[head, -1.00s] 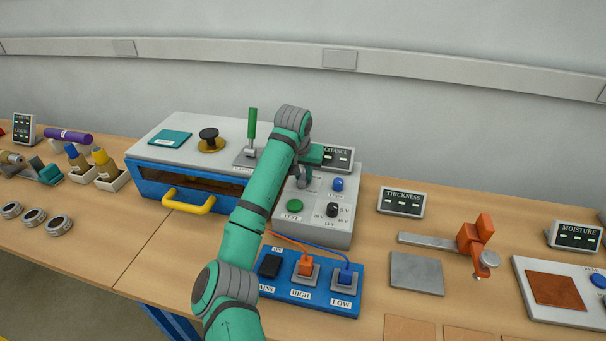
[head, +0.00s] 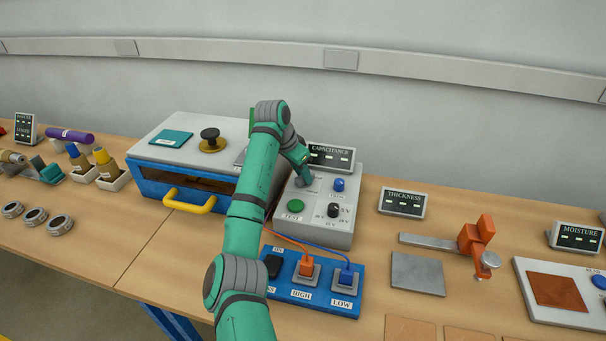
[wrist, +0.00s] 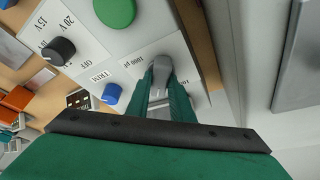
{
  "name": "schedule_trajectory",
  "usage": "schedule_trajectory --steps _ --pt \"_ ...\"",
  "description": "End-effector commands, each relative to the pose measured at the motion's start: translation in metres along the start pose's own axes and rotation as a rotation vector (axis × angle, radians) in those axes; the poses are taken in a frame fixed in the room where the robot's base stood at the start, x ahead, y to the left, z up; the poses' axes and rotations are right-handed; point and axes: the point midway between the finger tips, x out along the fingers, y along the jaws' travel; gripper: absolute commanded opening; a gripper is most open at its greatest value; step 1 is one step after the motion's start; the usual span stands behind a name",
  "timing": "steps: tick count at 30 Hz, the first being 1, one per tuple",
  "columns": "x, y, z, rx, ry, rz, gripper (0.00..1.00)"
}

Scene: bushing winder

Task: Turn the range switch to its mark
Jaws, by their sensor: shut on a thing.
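My gripper (head: 303,182) reaches down onto the back left of the grey capacitance meter's sloping panel (head: 322,226). In the wrist view its green fingers (wrist: 162,90) are shut on a grey knob (wrist: 161,70), which I take to be the range switch.
The capacitance display (head: 331,157) stands just behind. A blue-framed cabinet (head: 150,180) is close on the left.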

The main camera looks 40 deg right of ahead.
Motion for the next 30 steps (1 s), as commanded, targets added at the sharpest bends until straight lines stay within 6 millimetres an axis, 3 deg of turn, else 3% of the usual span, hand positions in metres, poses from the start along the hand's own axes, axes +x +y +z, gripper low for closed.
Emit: schedule_trajectory --steps 9,25,26,27,30 --pt "-0.0005 -0.0008 -0.0009 0.117 0.001 0.048 0.00" --pt "-0.0008 -0.0013 -0.0005 0.139 0.000 0.056 0.00" --pt "-0.0008 -0.0013 -0.0005 0.139 0.000 0.056 0.25" --pt "-0.0008 -0.0014 -0.0005 0.139 0.000 0.056 0.35" --pt "-0.0007 -0.0014 -0.0003 0.139 0.000 0.056 0.39"
